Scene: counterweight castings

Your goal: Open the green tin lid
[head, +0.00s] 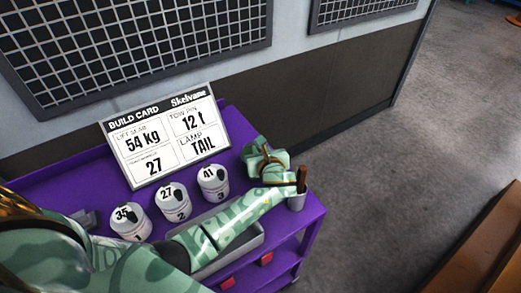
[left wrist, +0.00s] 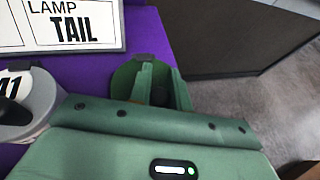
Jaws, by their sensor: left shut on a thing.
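The green tin (left wrist: 125,76) stands on the purple cart top past the build card's corner, seen in the left wrist view as a dark green rounded shape. My left gripper (head: 262,158) reaches over it and hides most of it in the head view. In the left wrist view the green fingers (left wrist: 163,84) are close together at the tin, shut on what appears to be its lid. I cannot tell from these views whether the lid is raised. My right gripper is not in view.
The build card (head: 166,134) stands at the back of the purple cart (head: 312,212). White numbered canisters (head: 172,203) stand in front of it. A grey tray (head: 250,243) lies under my left arm. A small cup (head: 296,203) holding brown sticks stands at the right edge.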

